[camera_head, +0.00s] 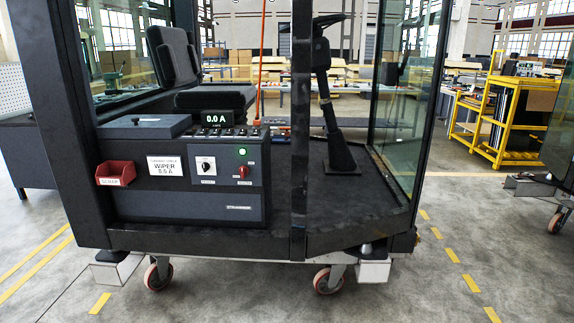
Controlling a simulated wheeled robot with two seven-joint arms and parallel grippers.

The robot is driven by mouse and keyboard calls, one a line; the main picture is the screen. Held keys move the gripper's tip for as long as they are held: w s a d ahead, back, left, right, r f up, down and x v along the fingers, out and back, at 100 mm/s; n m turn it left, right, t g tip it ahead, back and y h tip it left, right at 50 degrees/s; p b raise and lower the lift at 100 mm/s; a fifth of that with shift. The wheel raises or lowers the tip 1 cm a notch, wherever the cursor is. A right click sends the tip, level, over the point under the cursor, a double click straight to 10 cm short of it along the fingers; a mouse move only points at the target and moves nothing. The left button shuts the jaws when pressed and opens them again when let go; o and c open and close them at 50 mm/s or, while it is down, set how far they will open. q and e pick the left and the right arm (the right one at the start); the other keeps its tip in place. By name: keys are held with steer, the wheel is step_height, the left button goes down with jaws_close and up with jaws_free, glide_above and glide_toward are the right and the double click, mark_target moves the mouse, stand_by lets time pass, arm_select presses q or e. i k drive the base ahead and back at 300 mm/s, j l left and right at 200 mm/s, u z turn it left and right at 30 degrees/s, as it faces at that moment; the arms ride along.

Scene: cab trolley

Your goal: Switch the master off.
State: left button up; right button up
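A dark control box (237,206) sits on the left of the cab floor. On its front face, at the right, is a small red switch (243,171) with a label too small to read surely; it may be the master. A lit green lamp (242,152) is just above it. To its left is a black rotary knob on a white plate (206,166). A display (216,118) on top reads 0.0 A, behind a row of small toggles (222,132). Neither of my grippers is in view.
A red bin (115,173) and a white wiper card (165,166) are on the box front. A dark post (299,130) stands right of the box, with a steering column (327,100) beyond. A seat (175,57) is behind. The floor in front is clear.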

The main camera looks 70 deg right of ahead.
mark_target(243, 170)
steer(key=z, duration=1.85)
